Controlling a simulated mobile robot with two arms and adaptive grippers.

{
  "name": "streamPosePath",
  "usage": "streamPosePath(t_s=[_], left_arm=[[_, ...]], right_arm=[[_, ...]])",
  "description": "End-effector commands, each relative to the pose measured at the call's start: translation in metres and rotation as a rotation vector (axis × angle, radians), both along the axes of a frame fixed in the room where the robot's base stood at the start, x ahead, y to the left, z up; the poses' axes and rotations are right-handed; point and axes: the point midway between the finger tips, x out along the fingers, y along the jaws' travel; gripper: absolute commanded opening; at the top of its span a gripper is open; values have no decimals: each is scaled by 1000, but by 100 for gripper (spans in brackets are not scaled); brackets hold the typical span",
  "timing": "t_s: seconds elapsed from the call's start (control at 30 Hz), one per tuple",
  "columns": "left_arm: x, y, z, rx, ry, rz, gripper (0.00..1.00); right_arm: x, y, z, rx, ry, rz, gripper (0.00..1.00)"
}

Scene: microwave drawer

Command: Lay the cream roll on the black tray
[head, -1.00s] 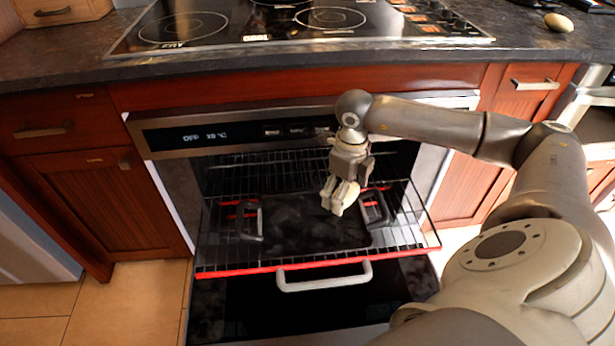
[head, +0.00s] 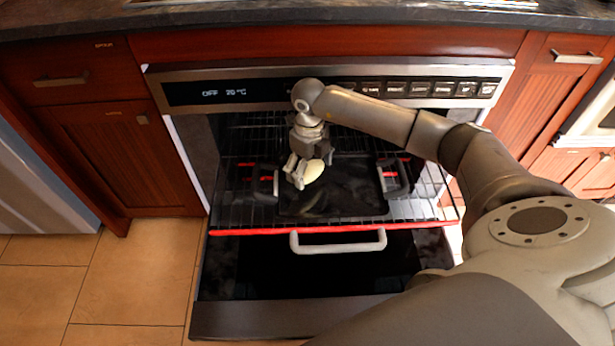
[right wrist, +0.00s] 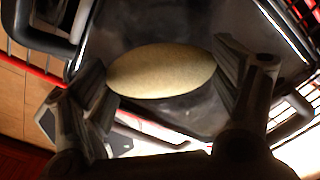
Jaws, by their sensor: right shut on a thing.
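The cream roll (head: 314,170) is a pale oval in my right gripper (head: 302,178) in the head view. In the right wrist view the roll (right wrist: 162,70) sits between both fingers of the right gripper (right wrist: 165,85), which is shut on it. The black tray (head: 345,188) lies on the pulled-out oven rack, with a dark handle at each side. The roll is over the tray's left part; whether it touches the tray I cannot tell. The tray surface (right wrist: 195,25) also shows behind the roll in the right wrist view. My left gripper is not in view.
The wire rack (head: 435,210) has a red front edge and sticks out of the open oven. The lowered oven door (head: 290,275) with its pale handle (head: 338,243) lies below it. The control panel (head: 270,90) and dark countertop (head: 300,18) are above.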

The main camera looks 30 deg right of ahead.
Motion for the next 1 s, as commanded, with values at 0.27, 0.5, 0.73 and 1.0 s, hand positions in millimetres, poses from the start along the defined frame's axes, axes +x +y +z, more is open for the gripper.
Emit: streamPosePath(t_s=[0.27, 0.5, 0.73, 1.0], left_arm=[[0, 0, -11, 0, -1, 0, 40], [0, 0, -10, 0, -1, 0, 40], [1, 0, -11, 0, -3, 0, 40], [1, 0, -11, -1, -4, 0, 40]], right_arm=[[4, 4, -37, 1, 1, 1, 60], [4, 3, -37, 0, 0, 1, 60], [4, 3, -38, 0, 1, 1, 100], [4, 3, -38, 0, 1, 1, 100]])
